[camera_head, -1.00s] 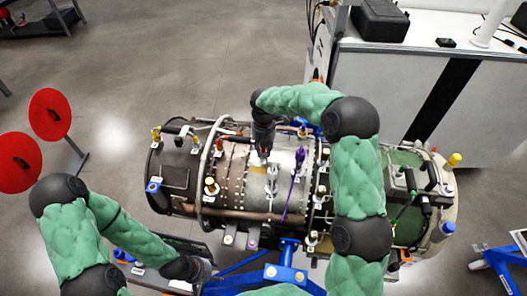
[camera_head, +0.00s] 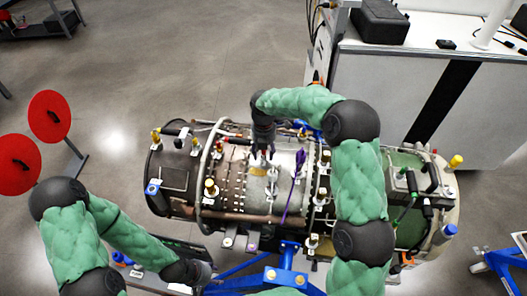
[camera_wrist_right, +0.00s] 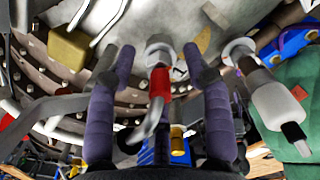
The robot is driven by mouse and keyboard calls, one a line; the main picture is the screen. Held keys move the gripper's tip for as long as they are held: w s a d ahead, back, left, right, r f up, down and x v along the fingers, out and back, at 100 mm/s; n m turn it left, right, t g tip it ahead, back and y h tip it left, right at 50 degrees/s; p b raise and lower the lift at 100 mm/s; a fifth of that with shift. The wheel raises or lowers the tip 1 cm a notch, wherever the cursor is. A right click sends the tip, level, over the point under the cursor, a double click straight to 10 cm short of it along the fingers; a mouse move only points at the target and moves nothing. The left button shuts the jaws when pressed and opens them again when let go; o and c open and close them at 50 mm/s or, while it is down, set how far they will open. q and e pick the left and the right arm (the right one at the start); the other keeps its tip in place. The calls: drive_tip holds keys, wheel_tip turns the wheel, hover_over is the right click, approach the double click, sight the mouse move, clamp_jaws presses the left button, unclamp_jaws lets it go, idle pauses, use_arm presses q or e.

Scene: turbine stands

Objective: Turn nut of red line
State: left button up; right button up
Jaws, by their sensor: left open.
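The red line (camera_wrist_right: 160,83) shows in the right wrist view as a short red sleeve with a bent metal pipe below it. Its silver nut (camera_wrist_right: 160,48) sits at the sleeve's upper end against the turbine's metal casing. My right gripper (camera_wrist_right: 154,57) is open, with one finger on either side of the nut and visible gaps to both. In the head view my right gripper (camera_head: 263,157) points down over the middle of the turbine (camera_head: 176,180); the nut cannot be made out there. My left gripper (camera_head: 207,275) is open and low at the left, away from the turbine.
A second nut with a white fitting (camera_wrist_right: 280,106) is right of my right gripper, and a yellow block (camera_wrist_right: 70,48) is left. A purple line (camera_head: 297,165) runs close by. The turbine rests on a blue stand (camera_head: 285,278). A white cabinet (camera_head: 430,110) stands behind right.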

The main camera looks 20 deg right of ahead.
wheel_tip(320, 180, up, 12)
drive_tip(key=shift+r, duration=0.1)
idle(0.6)
drive_tip(key=shift+c, duration=0.3)
